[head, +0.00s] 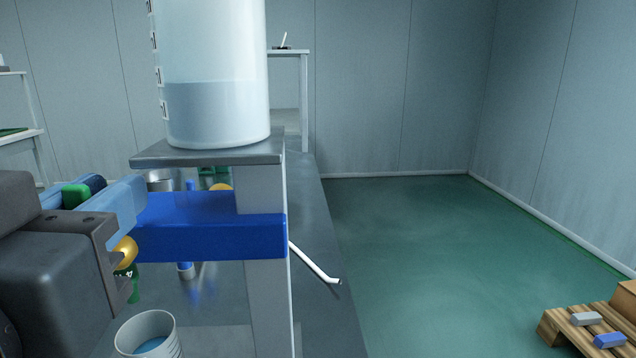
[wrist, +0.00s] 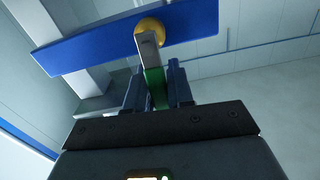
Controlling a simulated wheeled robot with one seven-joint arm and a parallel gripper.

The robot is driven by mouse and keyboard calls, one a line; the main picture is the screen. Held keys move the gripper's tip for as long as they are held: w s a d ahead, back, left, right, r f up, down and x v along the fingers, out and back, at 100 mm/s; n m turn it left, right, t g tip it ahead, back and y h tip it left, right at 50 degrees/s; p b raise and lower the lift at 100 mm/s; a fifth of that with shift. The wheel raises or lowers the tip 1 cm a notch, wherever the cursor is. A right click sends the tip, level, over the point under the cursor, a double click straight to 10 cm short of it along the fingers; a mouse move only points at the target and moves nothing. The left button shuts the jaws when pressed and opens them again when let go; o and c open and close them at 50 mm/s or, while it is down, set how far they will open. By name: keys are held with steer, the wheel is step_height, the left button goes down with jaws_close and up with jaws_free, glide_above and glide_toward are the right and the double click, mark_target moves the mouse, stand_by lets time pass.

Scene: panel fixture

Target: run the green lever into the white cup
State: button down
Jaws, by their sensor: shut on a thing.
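The green lever (wrist: 155,84) sits between the two fingers of my gripper (wrist: 157,88), which is shut on it. In the wrist view its pale metal stem runs up to a round brass fitting (wrist: 150,27) on a blue bar. In the head view a green end (head: 76,196) shows at my gripper (head: 98,200), whose body hides most of the lever. The brass fitting (head: 126,251) shows below the fingers. The white cup (head: 150,322) stands upright below it, slightly to the right in the picture, with blue liquid inside.
A clear tank (head: 215,112) partly full of liquid stands on a grey shelf (head: 205,152) above the blue bar (head: 205,225). A green tag marked 4 (head: 129,284) hangs below the brass fitting. A bent white tube (head: 315,264) sticks out right of the post.

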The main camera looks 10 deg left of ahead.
steer(key=shift+w+d+m+b, duration=0.1)
steer(key=shift+d+m+b, duration=0.2)
steer(key=shift+m, duration=0.3)
steer(key=shift+d+m+b, duration=0.15)
steer(key=shift+m+b, duration=0.1)
steer(key=shift+m, duration=0.35)
steer(key=c, duration=1.1)
jaws_free()
steer(key=shift+v, duration=3.9)
